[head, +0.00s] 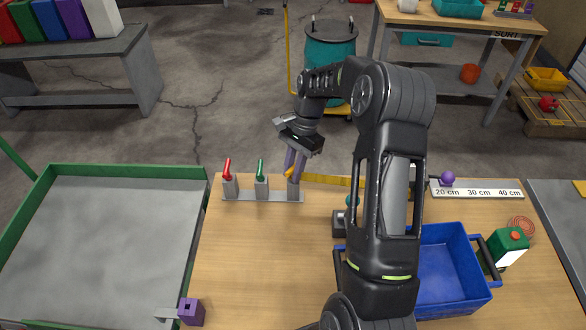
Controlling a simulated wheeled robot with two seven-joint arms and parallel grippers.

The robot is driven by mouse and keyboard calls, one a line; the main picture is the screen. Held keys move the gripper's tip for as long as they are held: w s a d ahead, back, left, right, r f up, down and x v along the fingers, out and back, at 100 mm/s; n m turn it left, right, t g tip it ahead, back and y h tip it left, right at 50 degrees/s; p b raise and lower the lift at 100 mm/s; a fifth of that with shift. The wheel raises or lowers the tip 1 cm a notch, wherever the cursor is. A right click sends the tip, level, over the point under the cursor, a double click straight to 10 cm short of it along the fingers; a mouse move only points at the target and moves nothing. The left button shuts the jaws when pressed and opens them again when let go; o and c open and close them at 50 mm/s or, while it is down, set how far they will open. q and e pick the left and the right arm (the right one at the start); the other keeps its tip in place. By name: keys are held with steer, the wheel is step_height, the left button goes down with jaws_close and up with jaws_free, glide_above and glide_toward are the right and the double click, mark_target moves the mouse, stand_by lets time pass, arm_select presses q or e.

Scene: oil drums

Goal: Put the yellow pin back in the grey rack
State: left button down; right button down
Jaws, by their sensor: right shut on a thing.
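The grey rack (246,196) lies along the back of the wooden table. It has three upright sockets. A red pin (227,169) stands in the left socket and a green pin (261,170) in the middle one. My right gripper (295,167) points down over the right socket (293,190), with its purple fingers shut on the yellow pin (289,172). Only a little yellow shows at the fingers. The pin's lower end is hidden, so I cannot tell whether it is inside the socket. My left gripper is not in view.
A blue crate (452,307) and a green container (508,250) stand at the right. A yellow strip (340,180) lies behind the rack's right end. A purple block (191,311) is at the front left. The table's middle left is clear.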

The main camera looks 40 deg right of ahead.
steer(key=shift+f, duration=0.2)
steer(key=c, duration=0.6)
jaws_free()
steer(key=shift+r, duration=0.1)
stand_by(0.6)
steer(key=shift+r+p, duration=1.1)
steer(key=shift+r, duration=0.3)
step_height(320, 180, up, 6)
steer(key=p, duration=0.4)
steer(key=shift+p, duration=0.3)
